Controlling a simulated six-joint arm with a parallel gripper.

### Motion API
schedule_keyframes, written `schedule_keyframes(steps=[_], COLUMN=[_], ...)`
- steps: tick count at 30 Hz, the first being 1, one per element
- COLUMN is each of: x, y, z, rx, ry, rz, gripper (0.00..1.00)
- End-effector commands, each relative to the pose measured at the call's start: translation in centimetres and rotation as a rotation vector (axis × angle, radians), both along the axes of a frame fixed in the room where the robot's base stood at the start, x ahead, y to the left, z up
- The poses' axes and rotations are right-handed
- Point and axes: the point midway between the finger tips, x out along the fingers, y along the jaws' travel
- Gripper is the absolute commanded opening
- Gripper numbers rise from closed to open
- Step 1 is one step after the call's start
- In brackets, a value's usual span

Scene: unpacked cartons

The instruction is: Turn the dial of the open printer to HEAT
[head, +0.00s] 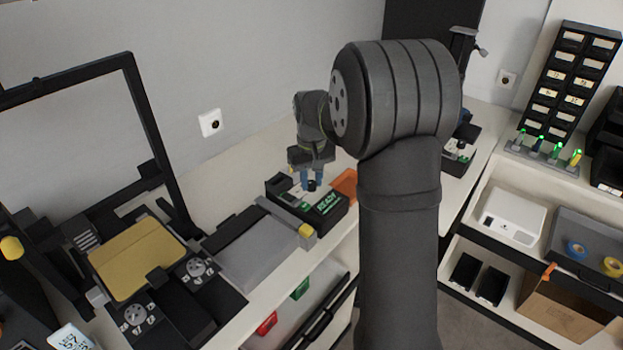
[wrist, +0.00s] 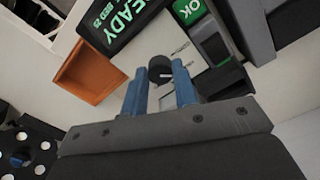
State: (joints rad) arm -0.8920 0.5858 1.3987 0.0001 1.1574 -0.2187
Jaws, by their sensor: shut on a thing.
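The open printer (head: 152,322) stands at the left in the head view, with a gold plate (head: 135,258) under a raised black frame (head: 133,92). Two round dials show on it: a front one (head: 134,314) and a rear one (head: 196,267); their lettering is too small to read. My gripper (head: 311,180) is well to the right of both dials, above a black box lettered READY (head: 318,203). In the wrist view, the blue fingers of my gripper (wrist: 160,88) are shut on a small black cylindrical piece (wrist: 159,68). I cannot tell whether the piece is loose or fixed.
An orange tray (head: 345,183) lies beside the READY box and also shows in the wrist view (wrist: 91,72). A green OK label (wrist: 187,11) is near the fingers. A grey slab (head: 250,255) lies between printer and box. A wall socket (head: 210,122) is behind.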

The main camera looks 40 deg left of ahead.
Motion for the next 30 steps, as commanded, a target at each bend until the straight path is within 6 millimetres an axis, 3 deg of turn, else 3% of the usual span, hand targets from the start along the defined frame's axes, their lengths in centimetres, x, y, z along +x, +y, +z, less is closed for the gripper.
schedule_keyframes(steps=[20, 21, 23, 30], x=[0.02, 0.02, 0.01, 0.00], y=[0.06, 0.06, 0.05, 0.02], z=[0.04, 0.04, 0.04, 0.02], rx=[0.002, 0.002, 0.002, 0.001], ry=[-0.001, -0.001, -0.001, 0.000], rz=[-0.064, -0.064, -0.064, -0.064], gripper=[0.04, 0.34, 0.46, 0.48])
